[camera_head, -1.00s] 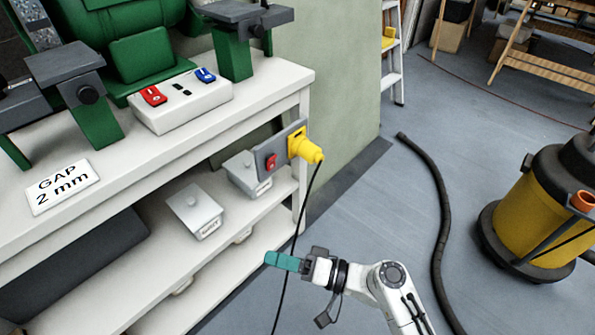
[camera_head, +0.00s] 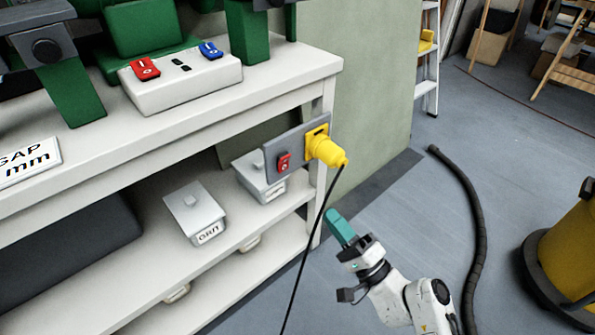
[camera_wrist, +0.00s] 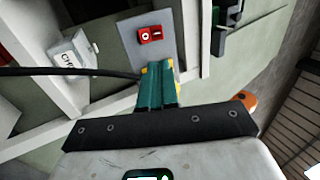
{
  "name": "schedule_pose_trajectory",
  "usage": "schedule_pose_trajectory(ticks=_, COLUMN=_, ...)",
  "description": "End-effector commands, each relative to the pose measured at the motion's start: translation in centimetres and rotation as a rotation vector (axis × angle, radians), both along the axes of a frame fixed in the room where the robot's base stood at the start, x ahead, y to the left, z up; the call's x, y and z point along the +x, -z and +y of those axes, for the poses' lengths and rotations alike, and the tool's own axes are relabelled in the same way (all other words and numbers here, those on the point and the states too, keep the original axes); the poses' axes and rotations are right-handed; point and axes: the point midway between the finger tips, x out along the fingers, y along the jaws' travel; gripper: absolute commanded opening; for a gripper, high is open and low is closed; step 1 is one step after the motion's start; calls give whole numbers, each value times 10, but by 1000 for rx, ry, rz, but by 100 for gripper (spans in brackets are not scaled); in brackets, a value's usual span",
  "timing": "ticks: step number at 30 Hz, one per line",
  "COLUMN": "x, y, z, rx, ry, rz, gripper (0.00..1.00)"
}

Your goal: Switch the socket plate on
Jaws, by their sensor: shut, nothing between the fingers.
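The grey socket plate (camera_head: 270,157) is fixed at the front end of the white bench, below its top. It carries a red rocker switch (camera_head: 284,162) on its left part and a yellow plug (camera_head: 328,151) with a black cable on its right. In the wrist view the plate (camera_wrist: 134,51) and the red switch (camera_wrist: 150,34) with white marks lie beyond my fingertips. My gripper (camera_head: 333,215), with teal fingers, is shut and empty, below and right of the plate, apart from it. In the wrist view the fingers (camera_wrist: 157,80) hide most of the yellow plug.
A white box with red and blue switches (camera_head: 180,85) stands on the bench top (camera_head: 270,85). Grey lidded boxes, one a grit box (camera_head: 193,214), sit on the shelf. The black cable (camera_head: 305,250) hangs left of my gripper. Floor at right is clear up to a hose (camera_head: 468,220).

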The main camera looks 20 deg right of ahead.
Motion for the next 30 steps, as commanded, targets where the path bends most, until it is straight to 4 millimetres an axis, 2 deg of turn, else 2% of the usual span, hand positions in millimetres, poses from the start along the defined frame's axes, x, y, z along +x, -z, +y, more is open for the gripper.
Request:
schedule_pose_trajectory(ticks=5, x=8, y=-4, z=3, rx=-1, ry=-3, rz=-2, gripper=0)
schedule_pose_trajectory(ticks=21, x=94, y=-45, z=32, rx=-1, ry=-4, rz=-3, gripper=0)
schedule_pose_trajectory(ticks=30, x=120, y=-56, z=39, rx=-1, ry=-2, rz=0, gripper=0)
